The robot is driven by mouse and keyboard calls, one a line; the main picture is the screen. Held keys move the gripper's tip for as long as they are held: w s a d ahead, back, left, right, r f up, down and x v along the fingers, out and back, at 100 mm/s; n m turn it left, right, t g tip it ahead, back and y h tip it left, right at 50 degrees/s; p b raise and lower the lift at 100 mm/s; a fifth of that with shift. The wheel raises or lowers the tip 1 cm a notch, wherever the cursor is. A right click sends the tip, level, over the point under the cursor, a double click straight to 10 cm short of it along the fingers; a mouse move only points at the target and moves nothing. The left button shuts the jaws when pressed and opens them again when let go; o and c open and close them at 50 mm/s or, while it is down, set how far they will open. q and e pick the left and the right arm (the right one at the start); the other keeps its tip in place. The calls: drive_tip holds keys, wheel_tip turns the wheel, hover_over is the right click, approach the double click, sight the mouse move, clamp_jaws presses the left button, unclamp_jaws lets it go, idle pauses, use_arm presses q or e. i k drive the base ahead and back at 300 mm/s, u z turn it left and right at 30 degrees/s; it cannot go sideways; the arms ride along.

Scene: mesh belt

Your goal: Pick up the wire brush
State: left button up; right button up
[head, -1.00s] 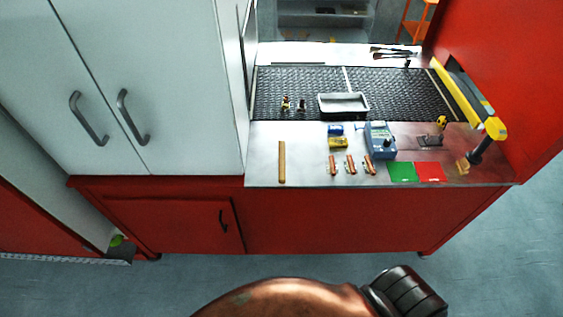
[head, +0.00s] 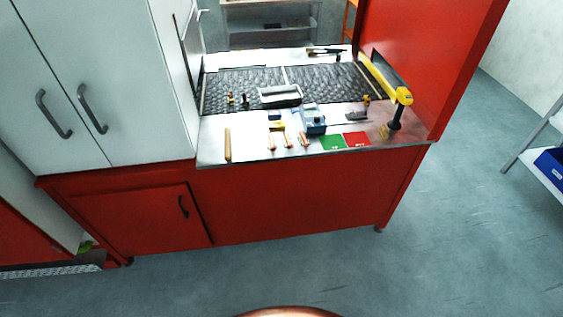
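I cannot pick out the wire brush with certainty at this distance. Some thin dark tools with handles (head: 325,51) lie on the pale strip at the back of the bench, behind the belt. A narrow tan stick-like piece (head: 228,145) lies at the front left of the steel worktop (head: 212,132). Several small copper-coloured pieces (head: 288,140) lie to its right. Neither of my grippers is in view.
The dark mesh belt (head: 340,85) crosses the red bench and carries a grey tray (head: 280,95) and two small pieces. A blue device (head: 313,120), green pad (head: 332,142), red pad (head: 357,139) and yellow-topped post (head: 401,102) are on the worktop. White cabinet doors stand left; floor is open in front.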

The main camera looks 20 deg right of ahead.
sight(228, 156)
drive_tip(key=z, duration=0.35)
drive_tip(key=k, duration=0.2)
drive_tip(key=u, duration=1.2)
drive_tip(key=i, duration=0.65)
drive_tip(key=u, duration=0.55)
drive_tip(key=i, duration=0.8)
drive_tip(key=z, duration=0.25)
